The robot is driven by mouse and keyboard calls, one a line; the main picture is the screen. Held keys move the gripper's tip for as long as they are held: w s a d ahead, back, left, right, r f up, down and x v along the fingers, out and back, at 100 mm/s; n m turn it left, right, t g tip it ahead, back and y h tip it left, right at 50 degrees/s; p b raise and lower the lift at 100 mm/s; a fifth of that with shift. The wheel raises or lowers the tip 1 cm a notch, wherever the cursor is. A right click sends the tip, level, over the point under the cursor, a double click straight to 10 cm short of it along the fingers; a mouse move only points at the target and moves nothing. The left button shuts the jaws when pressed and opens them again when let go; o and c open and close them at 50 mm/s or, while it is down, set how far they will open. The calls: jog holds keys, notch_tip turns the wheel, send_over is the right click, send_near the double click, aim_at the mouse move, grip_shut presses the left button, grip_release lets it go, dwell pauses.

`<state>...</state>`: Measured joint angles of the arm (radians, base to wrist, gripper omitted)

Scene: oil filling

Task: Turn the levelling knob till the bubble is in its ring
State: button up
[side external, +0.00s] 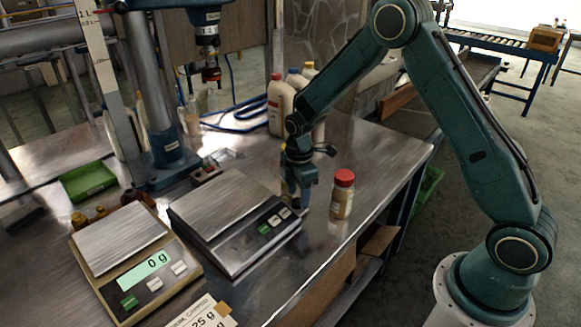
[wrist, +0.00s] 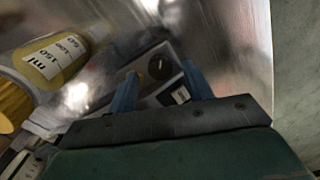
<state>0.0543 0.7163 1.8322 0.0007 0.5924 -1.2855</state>
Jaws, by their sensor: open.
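My gripper (side external: 297,203) points down beside the right end of the dark scale (side external: 225,205) in the side view. In the wrist view its two blue fingers (wrist: 160,88) stand apart with nothing held between them. A round dark disc (wrist: 160,67), which looks like a knob, shows beyond and between the fingertips; I cannot tell whether they are level with it. A small orange-yellow spot lies by the left finger. I cannot make out the bubble or its ring in either view.
A red-capped jar (side external: 342,195) stands just right of my gripper. A tan scale (side external: 120,240) reading 0 g is at the left front. Several bottles (side external: 281,105) stand behind my gripper. In the wrist view, a bottle with an ml scale (wrist: 50,60) is at upper left.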

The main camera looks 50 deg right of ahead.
jog(key=shift+f, duration=1)
jog(key=shift+c, duration=0.2)
jog(key=c, duration=0.9)
jog(key=shift+c, duration=0.2)
jog(key=shift+m, duration=1.6)
